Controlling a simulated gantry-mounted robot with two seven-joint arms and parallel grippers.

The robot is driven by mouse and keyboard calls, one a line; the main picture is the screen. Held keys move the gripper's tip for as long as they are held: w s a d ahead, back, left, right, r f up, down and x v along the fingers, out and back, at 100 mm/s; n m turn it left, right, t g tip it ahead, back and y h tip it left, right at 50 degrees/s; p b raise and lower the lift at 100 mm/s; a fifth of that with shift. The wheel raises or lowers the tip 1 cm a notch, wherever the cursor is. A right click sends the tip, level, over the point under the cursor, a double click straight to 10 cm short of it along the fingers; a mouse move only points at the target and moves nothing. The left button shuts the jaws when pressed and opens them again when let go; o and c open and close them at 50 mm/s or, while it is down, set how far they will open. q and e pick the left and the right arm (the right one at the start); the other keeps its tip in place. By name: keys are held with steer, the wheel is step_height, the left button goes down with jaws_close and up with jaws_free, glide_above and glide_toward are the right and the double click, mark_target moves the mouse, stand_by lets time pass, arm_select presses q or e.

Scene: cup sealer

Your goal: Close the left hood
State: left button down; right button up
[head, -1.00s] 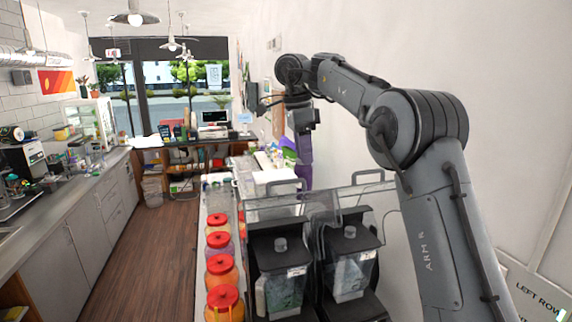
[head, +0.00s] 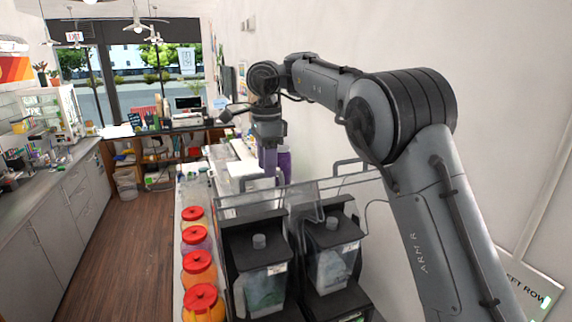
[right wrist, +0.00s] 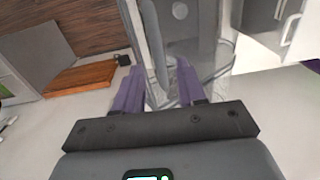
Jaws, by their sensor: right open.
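The left hood (head: 240,207) is a clear panel with a grey bar handle along its top edge. It stands raised above and behind the left black blender unit (head: 258,258), whose front and jar are uncovered. My right gripper (head: 270,162) points down with purple fingers just behind the hood's handle. In the right wrist view, the right gripper (right wrist: 158,85) is open, with its two fingers apart and clear hood parts beyond them. Whether a finger touches the hood cannot be told. My left gripper is not in view.
The right blender unit (head: 332,255) with its own clear hood stands close beside the left one. Several red-lidded jars (head: 200,268) line the counter to the left. The wall is close on the right.

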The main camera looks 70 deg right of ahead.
steer(key=shift+f, duration=0.6)
steer(key=shift+c, duration=0.4)
jaws_close()
